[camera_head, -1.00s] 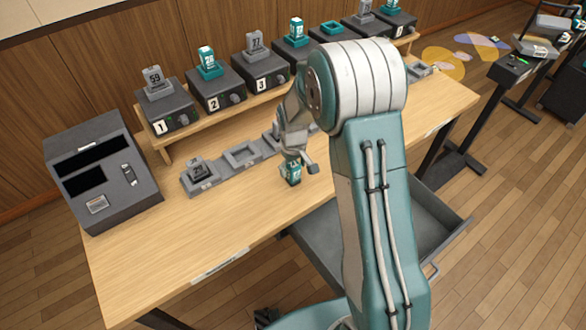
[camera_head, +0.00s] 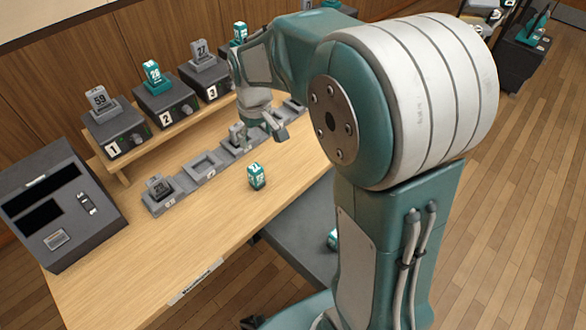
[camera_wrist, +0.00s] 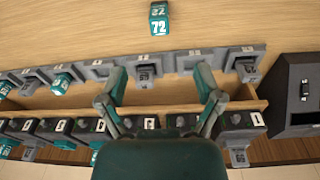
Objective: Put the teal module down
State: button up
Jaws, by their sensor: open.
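The teal module (camera_head: 257,177), marked 72, stands alone on the bare wooden tabletop in front of the grey slot row. It also shows at the top of the wrist view (camera_wrist: 159,18). My gripper (camera_head: 260,128) is up above the slot row, behind the module and clear of it. In the wrist view my gripper's two fingers (camera_wrist: 160,84) are spread apart with nothing between them.
The grey slot row (camera_head: 180,183) holds grey modules and has an empty slot. Behind it, a raised shelf carries numbered dark units (camera_head: 165,105) topped with modules. A dark console (camera_head: 60,215) stands at left.

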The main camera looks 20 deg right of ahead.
jog(key=s+r+m+t, duration=0.1)
jog(key=s+r, duration=0.3)
jog(key=s, duration=0.6)
jog(key=s+d+r+m+t, duration=0.1)
jog(key=s+r, duration=0.4)
jog(key=s, duration=0.6)
jog(key=shift+d+r+m+t, duration=0.25)
jog(key=shift+m+t, duration=0.45)
jog(key=shift+t, duration=0.4)
jog(key=shift+o, duration=0.4)
jog(key=shift+s+f, duration=0.1)
jog(key=shift+s, duration=0.2)
jog(key=n+g+h, duration=0.4)
jog(key=n, duration=1.8)
send_over(253, 167)
jog(key=s+a, duration=0.1)
jog(key=a, duration=0.1)
notch_tip(253, 167, down, 20)
jog(key=x, duration=0.5)
jog(key=shift+a, duration=0.15)
jog(key=shift+x, duration=2.75)
jog(key=shift+s+a, duration=0.15)
jog(key=shift+a, duration=0.05)
jog(key=c, duration=1.3)
